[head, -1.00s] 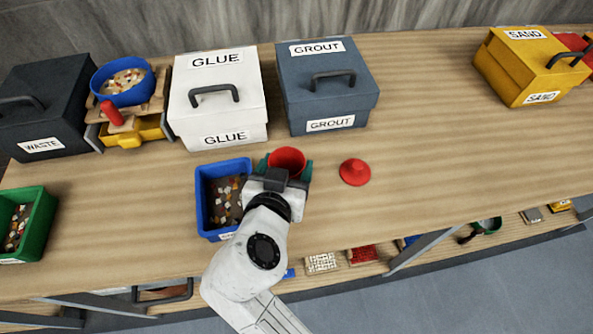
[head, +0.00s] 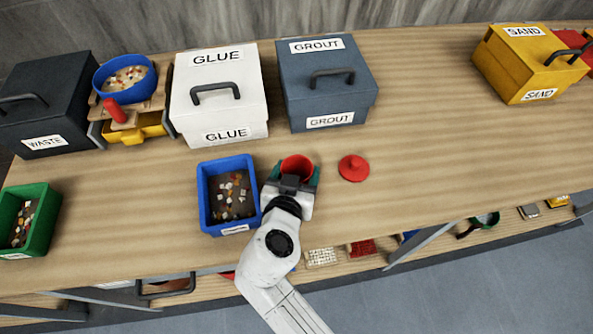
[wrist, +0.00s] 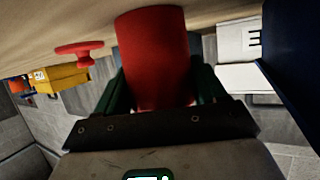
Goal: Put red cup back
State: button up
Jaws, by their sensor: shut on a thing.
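The red cup (head: 296,165) is between the green fingers of my gripper (head: 293,178), near the middle of the bench. In the wrist view the red cup (wrist: 155,55) fills the space between both fingers, and my gripper (wrist: 158,88) is shut on it. The cup looks upright, its open mouth facing up in the head view. I cannot tell whether its base touches the bench. A red lid-like piece with a knob (head: 353,168) lies on the bench to the right of the cup; it also shows in the wrist view (wrist: 79,52).
A blue bin of mosaic pieces (head: 205,212) stands just left of my gripper. Behind are the white GLUE box (head: 218,110), grey GROUT box (head: 327,100) and blue bowl (head: 103,87). A yellow SAND box (head: 515,75) is far right. The bench right of the red lid is clear.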

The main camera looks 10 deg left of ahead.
jog(key=o, duration=1.2)
jog(key=shift+o, duration=0.2)
jog(key=shift+r, duration=0.1)
jog(key=b+v, duration=0.1)
jog(key=v, duration=1.1)
